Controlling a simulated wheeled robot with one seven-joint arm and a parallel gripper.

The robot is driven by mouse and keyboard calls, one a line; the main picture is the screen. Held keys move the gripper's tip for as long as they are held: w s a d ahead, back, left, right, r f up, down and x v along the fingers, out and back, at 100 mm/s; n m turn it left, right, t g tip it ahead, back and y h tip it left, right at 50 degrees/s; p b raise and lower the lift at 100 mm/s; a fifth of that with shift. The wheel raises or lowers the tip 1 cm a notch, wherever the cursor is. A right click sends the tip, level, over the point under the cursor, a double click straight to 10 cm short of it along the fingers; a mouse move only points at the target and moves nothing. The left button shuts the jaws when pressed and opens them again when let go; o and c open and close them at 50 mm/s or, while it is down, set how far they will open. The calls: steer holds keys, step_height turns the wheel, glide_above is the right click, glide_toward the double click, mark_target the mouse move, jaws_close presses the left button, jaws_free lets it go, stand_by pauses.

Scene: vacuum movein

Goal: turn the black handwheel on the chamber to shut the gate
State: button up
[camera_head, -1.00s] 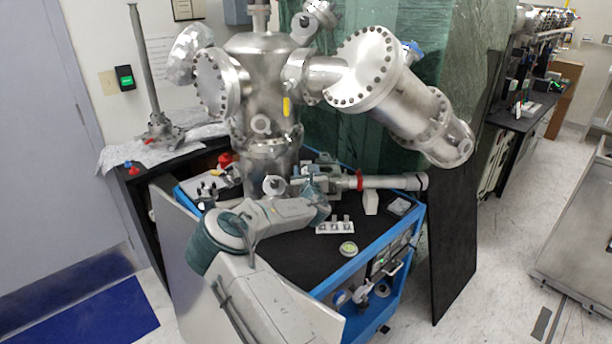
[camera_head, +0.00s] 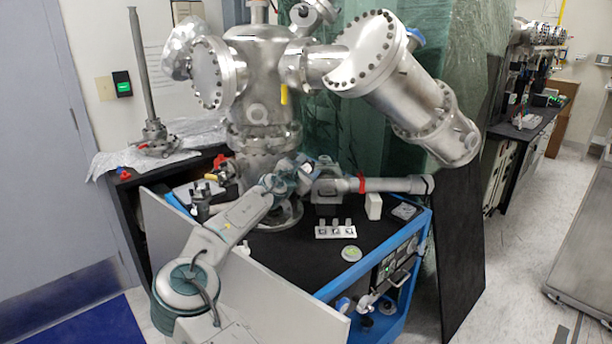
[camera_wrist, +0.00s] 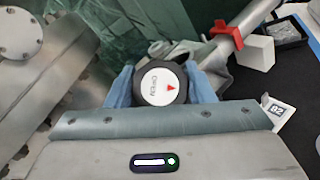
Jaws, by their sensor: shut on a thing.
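The black handwheel (camera_wrist: 181,90) has a white face with the word OPEN and a red arrow. It sits between the two blue fingers of my gripper (camera_wrist: 161,84) in the wrist view, one finger on each side, and the gripper is shut on it. In the head view my gripper (camera_head: 303,168) is at the base of the steel chamber (camera_head: 258,85), and the handwheel is too small or hidden to make out there. The gate itself cannot be seen in either view.
A steel tube with a red clamp (camera_head: 395,185) runs right from beside the gripper. A white block (camera_head: 373,207), a small sample tray (camera_head: 336,232) and a round green-topped disc (camera_head: 350,254) stand on the black cart top. The front of the top is mostly bare.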

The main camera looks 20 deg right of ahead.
steer(key=m+g+p, duration=0.1)
steer(key=m+g, duration=0.1)
steer(key=m, duration=0.1)
steer(key=m+g+p, duration=0.1)
steer(key=shift+r+m+h+p, duration=0.3)
steer(key=shift+r, duration=0.05)
steer(key=m+g+p, duration=0.2)
steer(key=p, duration=0.1)
steer(key=shift+m, duration=0.4)
steer(key=m+g+p, duration=0.2)
steer(key=p, duration=0.1)
steer(key=shift+f+y, duration=0.15)
steer(key=shift+y, duration=0.25)
steer(key=shift+s+f+m+g+p, duration=0.15)
steer(key=shift+m+g+p, duration=0.25)
steer(key=shift+m+p, duration=0.25)
steer(key=shift+f, duration=0.1)
steer(key=o, duration=1)
steer(key=shift+c, duration=0.2)
steer(key=shift+f, duration=0.15)
